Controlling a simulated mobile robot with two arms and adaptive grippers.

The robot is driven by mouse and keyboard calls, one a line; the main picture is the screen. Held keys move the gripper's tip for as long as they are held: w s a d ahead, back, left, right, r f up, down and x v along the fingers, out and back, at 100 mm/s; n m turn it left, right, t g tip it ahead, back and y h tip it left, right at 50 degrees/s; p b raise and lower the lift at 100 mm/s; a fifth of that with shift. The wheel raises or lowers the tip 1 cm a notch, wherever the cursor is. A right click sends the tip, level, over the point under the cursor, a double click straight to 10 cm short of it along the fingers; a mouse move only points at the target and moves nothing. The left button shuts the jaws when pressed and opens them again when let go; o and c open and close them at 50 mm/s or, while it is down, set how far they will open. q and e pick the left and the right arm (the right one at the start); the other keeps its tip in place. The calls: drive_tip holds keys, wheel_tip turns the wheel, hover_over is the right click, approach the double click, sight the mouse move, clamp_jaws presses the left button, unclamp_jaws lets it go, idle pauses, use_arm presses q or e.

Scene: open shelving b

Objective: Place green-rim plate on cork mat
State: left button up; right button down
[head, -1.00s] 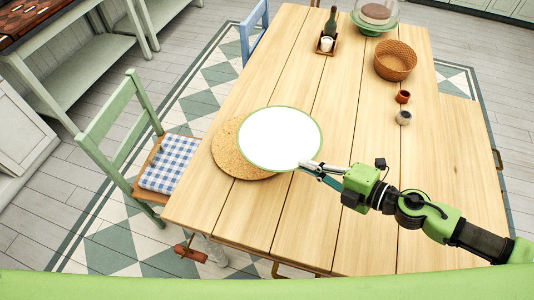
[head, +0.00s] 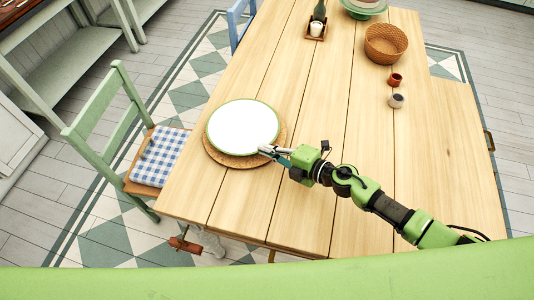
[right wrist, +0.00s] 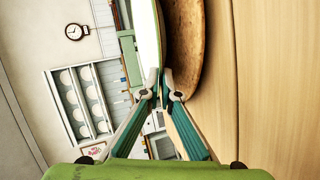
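The white plate with a green rim (head: 243,126) is over the round cork mat (head: 232,160) on the table, covering most of it in the head view. A crescent of cork shows along the lower and right side. My right gripper (head: 268,151) is shut on the plate's near-right rim. In the right wrist view, the plate (right wrist: 147,35) runs down between the fingertips (right wrist: 163,93), with the cork mat (right wrist: 185,45) close beneath it. The plate looks nearly level; I cannot tell whether it touches the mat. My left gripper is not in view.
A wicker basket (head: 386,44), a red-brown cup (head: 394,79) and a grey cup (head: 397,100) stand at the table's right. A small tray with a bottle (head: 319,12) is at the back. A green chair (head: 112,125) stands at left. The middle tabletop is clear.

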drive_tip(key=shift+f, duration=0.45)
drive_tip(key=shift+r, duration=0.1)
drive_tip(key=c, duration=2.6)
unclamp_jaws()
drive_tip(key=shift+o, duration=0.2)
drive_tip(key=shift+d, duration=0.1)
drive_tip(key=v, duration=0.5)
drive_tip(key=b+v, duration=0.1)
drive_tip(key=v, duration=0.5)
drive_tip(key=shift+s+f, duration=0.2)
drive_tip(key=shift+s+d+r, duration=0.2)
drive_tip(key=shift+d+r, duration=0.05)
drive_tip(key=shift+d, duration=0.05)
